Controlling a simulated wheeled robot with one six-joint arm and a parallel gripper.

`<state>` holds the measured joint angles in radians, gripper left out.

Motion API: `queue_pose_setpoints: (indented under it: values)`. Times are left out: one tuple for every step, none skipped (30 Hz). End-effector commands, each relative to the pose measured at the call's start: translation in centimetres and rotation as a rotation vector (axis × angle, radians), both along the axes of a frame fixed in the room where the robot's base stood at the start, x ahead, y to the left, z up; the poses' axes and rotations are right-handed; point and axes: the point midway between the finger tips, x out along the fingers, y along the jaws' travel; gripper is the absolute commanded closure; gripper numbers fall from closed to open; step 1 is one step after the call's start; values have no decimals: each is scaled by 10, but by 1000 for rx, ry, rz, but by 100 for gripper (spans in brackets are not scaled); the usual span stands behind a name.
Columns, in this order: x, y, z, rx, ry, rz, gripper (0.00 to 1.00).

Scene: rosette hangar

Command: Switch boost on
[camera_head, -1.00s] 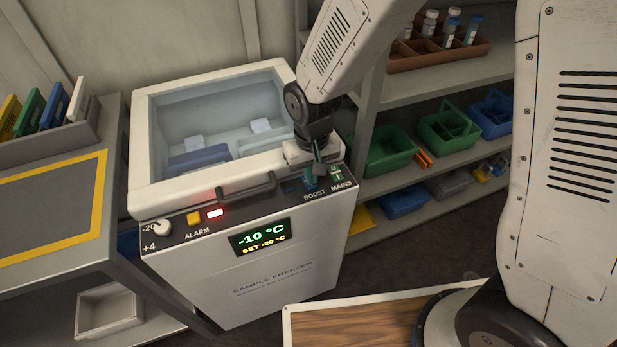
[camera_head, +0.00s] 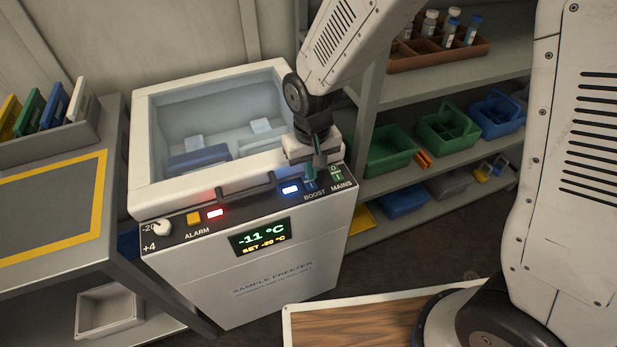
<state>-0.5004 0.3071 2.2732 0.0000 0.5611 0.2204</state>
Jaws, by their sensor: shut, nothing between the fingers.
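The sample freezer (camera_head: 265,290) stands in the middle with its top open. Its sloped front panel carries a blue boost switch (camera_head: 309,184) above the label BOOST, partly hidden by my gripper. A blue-white lamp (camera_head: 290,190) left of the switch is lit. My gripper (camera_head: 310,178) is shut and empty, pointing down, with its tips at the boost switch; whether they touch it I cannot tell. The display (camera_head: 260,237) reads -11 °C, set -20 °C. The green mains switch (camera_head: 337,173) is just right of my gripper.
A white dial (camera_head: 162,228), a yellow alarm button (camera_head: 194,219) and a lit red lamp (camera_head: 215,213) sit on the panel's left. A handle (camera_head: 245,185) juts out at the front. Shelves with green and blue bins (camera_head: 390,150) stand close on the right.

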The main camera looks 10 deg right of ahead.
Motion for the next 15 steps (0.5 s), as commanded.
queue_pose_setpoints:
  values:
    - [1,0,5,2,-3,0,100]
    - [1,0,7,1,-2,0,100]
    - [1,0,11,1,-2,0,100]
    - [1,0,13,1,-2,0,100]
    - [1,0,15,2,-2,0,100]
    - [0,0,19,1,-2,0,100]
    - [0,0,21,1,-2,0,100]
    - [0,0,23,1,-2,0,100]
    - [0,0,26,2,-2,0,100]
    - [0,0,29,1,-2,0,100]
    - [0,0,31,0,-1,0,100]
    - [0,0,34,0,-1,0,100]
    - [0,0,37,1,-2,0,100]
    - [0,0,39,1,-2,0,100]
    - [0,0,41,0,-1,0,100]
